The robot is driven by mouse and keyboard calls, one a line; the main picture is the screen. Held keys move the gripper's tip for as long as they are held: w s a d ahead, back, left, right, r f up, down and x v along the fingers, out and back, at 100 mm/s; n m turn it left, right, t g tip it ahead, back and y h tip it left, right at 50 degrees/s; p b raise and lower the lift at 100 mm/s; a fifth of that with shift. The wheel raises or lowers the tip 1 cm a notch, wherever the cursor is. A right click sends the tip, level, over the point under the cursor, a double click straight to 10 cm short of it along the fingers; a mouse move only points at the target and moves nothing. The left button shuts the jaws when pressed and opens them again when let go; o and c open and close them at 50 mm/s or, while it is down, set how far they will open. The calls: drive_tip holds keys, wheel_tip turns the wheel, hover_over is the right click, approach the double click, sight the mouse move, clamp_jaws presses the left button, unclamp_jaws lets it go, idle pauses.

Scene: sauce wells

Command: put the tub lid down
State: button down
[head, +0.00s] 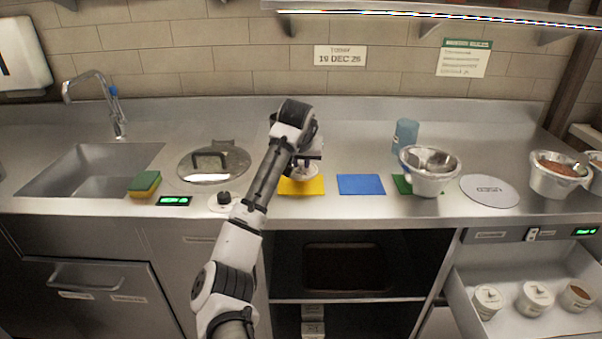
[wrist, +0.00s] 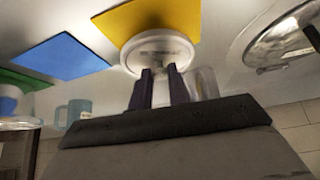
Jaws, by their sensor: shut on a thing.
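My gripper (wrist: 160,72) is shut on a round white tub lid (wrist: 158,44), gripping it at its edge side. In the head view the lid (head: 304,173) is small and partly hidden by my arm; it is over or on the yellow mat (head: 313,188). Whether it touches the mat, I cannot tell. The yellow mat also shows in the wrist view (wrist: 150,17), beyond the lid. An open tub (head: 578,294) with brown contents and two lidded tubs (head: 535,297) stand in the open drawer (head: 470,300) at lower right.
A blue mat (head: 361,185) lies right of the yellow one. A pot (head: 430,178) stands on a green mat (head: 401,184), with a blue jug (head: 405,133) behind. A grey disc (head: 489,191) lies further right. A round steel lid (head: 213,168) and sponge (head: 144,184) are left.

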sight(301, 173)
drive_tip(key=shift+f+p, duration=0.35)
drive_tip(key=shift+f, duration=1.9)
drive_tip(key=c, duration=1.3)
unclamp_jaws()
drive_tip(key=shift+f, duration=0.1)
drive_tip(key=b+v, duration=0.2)
drive_tip(key=v, duration=1)
drive_tip(key=shift+r, duration=0.25)
